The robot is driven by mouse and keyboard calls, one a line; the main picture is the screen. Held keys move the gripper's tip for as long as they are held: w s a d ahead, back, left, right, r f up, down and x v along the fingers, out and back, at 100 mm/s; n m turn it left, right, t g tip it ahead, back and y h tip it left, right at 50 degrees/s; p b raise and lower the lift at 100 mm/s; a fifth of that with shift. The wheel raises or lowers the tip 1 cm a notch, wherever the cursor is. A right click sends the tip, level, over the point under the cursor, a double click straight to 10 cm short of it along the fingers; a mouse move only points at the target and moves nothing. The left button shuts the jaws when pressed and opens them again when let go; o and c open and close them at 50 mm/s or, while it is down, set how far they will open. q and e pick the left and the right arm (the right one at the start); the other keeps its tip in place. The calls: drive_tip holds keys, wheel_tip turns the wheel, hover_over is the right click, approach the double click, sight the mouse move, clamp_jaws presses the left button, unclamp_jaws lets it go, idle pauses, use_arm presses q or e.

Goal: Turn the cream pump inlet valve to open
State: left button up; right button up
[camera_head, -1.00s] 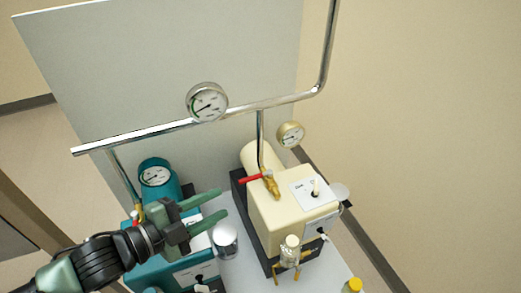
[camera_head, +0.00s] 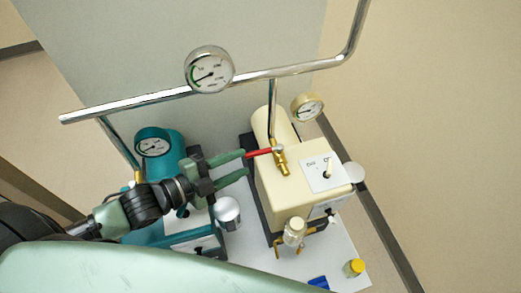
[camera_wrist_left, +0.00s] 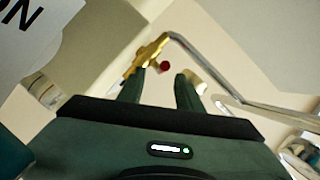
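The cream pump (camera_head: 285,185) stands on the bench beside the teal pump (camera_head: 162,150). Its brass inlet valve (camera_head: 280,162) sits below a vertical pipe. The valve's red lever (camera_head: 260,152) points left, crosswise to the brass body. My left gripper (camera_head: 246,163) is open just left of the lever, with one fingertip close to the lever's end. In the left wrist view the brass valve (camera_wrist_left: 148,58) and the red lever tip (camera_wrist_left: 165,66) show just beyond the two spread fingers; contact cannot be told. My right gripper is not in view.
A steel pipe (camera_head: 150,98) with a large gauge (camera_head: 208,69) runs above both pumps. A cream gauge (camera_head: 307,107) stands behind the cream pump. A metal cylinder (camera_head: 227,212) is between the pumps. A yellow-capped jar (camera_head: 354,267) and a blue item (camera_head: 319,283) lie in front.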

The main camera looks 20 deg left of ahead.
sight(260, 151)
use_arm(q)
drive_tip(key=x, duration=0.3)
drive_tip(key=p+x, duration=0.1)
drive_tip(key=x, duration=0.3)
drive_tip(key=shift+w+d+r, duration=0.15)
drive_tip(key=shift+w+r, duration=0.05)
clamp_jaws()
drive_tip(key=shift+s, duration=0.1)
idle(1.1)
